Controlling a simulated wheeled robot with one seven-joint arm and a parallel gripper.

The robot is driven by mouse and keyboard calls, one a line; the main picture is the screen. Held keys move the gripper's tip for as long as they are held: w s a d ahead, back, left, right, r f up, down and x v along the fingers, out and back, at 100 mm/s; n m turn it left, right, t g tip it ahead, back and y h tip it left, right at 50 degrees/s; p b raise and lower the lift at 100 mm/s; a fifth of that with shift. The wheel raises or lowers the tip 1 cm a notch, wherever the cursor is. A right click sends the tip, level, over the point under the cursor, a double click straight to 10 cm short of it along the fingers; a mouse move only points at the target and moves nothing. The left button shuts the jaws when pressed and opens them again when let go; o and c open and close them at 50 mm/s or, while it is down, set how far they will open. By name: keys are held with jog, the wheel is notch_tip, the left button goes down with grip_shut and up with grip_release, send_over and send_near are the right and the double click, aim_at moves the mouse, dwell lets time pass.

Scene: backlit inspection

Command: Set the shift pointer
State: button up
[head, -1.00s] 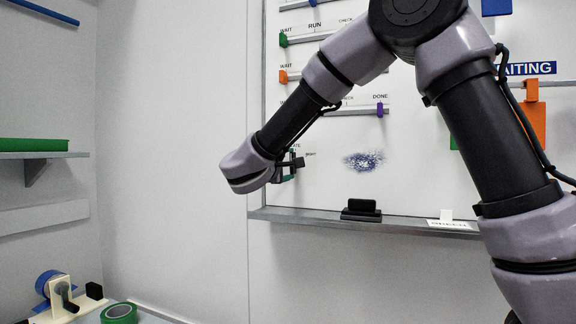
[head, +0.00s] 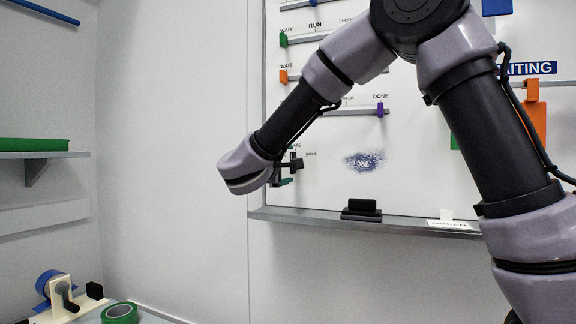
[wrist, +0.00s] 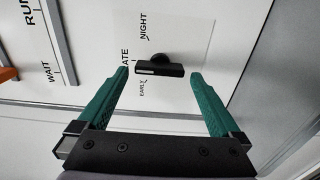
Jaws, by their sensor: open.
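The shift pointer (wrist: 172,70) is a black bar on a round black pivot on the white board. In the wrist view it lies nearly level across the picture, with a pale strip at its left end. That end is near the LATE and EARLY labels; NIGHT is above it. I cannot tell exactly which label it points at. My gripper (wrist: 159,78) is open, with one teal finger on each side of the pointer and visible gaps between. In the head view my gripper (head: 288,170) is at the board's lower left, and my wrist hides part of the labels there.
Sliders with green (head: 283,40), orange (head: 283,76) and purple (head: 380,109) tabs run above on the board. A dark smudge (head: 364,160) is to the right. A black eraser-like block (head: 361,207) stands on the ledge (head: 310,216) below.

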jog(key=v, duration=1)
jog(key=d+f+m+g, duration=0.1)
jog(key=d+m+g, duration=0.1)
jog(key=d, duration=0.6)
jog(key=s+d+f+m+g+h, duration=0.1)
jog(key=d+g, duration=0.3)
jog(key=d, duration=0.4)
jog(key=d+f+m+g+h, duration=0.1)
jog(key=d+m+g, duration=0.2)
jog(key=d, duration=0.4)
jog(key=shift+s+d+f, duration=0.25)
jog(key=shift+s+d, duration=0.15)
jog(key=s+d, duration=0.1)
jog(key=s+d+f+m+g, duration=0.1)
jog(key=d+m+g, duration=0.1)
jog(key=d, duration=0.1)
jog(key=shift+s+f+y, duration=0.3)
jog(key=shift+s+y, duration=0.1)
jog(key=s+d+m+t+y, duration=0.1)
jog(key=s+d+m+y, duration=0.2)
jog(key=s+m+y, duration=0.6)
jog(key=shift+s+d+f+m, duration=0.3)
jog(key=shift+s+m, duration=0.3)
jog(key=shift+s, duration=0.45)
